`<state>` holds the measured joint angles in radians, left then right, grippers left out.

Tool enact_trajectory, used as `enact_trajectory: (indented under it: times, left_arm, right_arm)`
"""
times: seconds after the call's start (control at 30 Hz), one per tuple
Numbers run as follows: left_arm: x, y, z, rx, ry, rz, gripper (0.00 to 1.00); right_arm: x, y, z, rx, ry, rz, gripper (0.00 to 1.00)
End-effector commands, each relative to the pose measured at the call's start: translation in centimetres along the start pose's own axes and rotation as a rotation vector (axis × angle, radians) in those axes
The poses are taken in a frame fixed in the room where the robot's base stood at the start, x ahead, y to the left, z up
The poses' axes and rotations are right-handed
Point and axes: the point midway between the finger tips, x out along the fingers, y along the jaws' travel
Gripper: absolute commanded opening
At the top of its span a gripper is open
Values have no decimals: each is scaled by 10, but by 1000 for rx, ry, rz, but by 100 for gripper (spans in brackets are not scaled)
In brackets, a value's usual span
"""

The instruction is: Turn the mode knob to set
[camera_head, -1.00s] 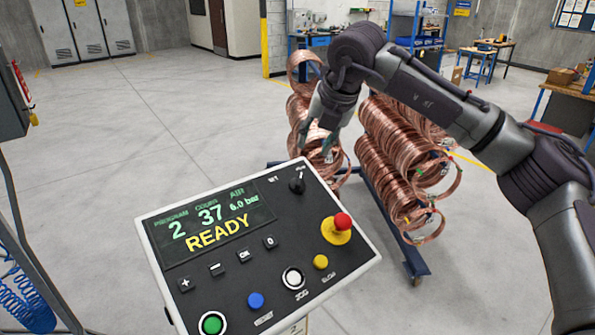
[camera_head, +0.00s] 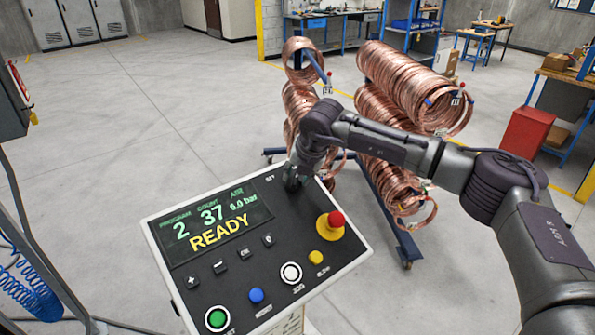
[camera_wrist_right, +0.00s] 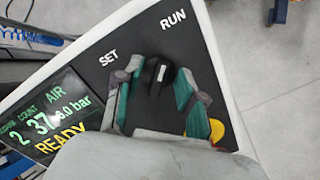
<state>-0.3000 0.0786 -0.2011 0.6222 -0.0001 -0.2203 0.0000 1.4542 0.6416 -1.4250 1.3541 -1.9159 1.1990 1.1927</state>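The black mode knob (camera_wrist_right: 156,76) sits on the control panel between the printed words SET (camera_wrist_right: 108,57) and RUN (camera_wrist_right: 173,20) in the right wrist view. Its white mark points up, tilted slightly toward RUN. My right gripper (camera_wrist_right: 156,92) is open, with one green-padded finger on each side of the knob and visible gaps between. In the head view the right gripper (camera_head: 293,182) is at the panel's upper right corner and hides the knob. The panel display (camera_head: 212,220) reads READY. My left gripper is not in view.
A red emergency stop (camera_head: 335,219) on a yellow base lies close to the gripper. Below are a yellow button (camera_head: 316,257), a white JOG button (camera_head: 291,272), a blue button (camera_head: 256,295) and a green button (camera_head: 216,318). Copper coils (camera_head: 405,90) on a blue rack stand behind.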

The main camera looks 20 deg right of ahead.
Motion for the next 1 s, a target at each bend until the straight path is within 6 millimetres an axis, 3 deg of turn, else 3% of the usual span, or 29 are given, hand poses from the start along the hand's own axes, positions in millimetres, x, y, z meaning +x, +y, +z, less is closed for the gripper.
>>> enact_trajectory:
  times: [0.2, 0.43, 0.77, 1.0]
  left_arm:
    - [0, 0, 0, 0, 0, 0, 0]
    - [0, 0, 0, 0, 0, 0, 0]
    - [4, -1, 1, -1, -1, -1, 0]
    - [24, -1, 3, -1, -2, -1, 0]
  right_arm:
    - [1, 0, 0, 0, 0, 0, 40]
    - [0, 0, 0, 0, 0, 0, 1]
    - [1, 0, -1, -13, 1, 1, 0]
    - [5, -1, -2, -106, 1, 11, 0]
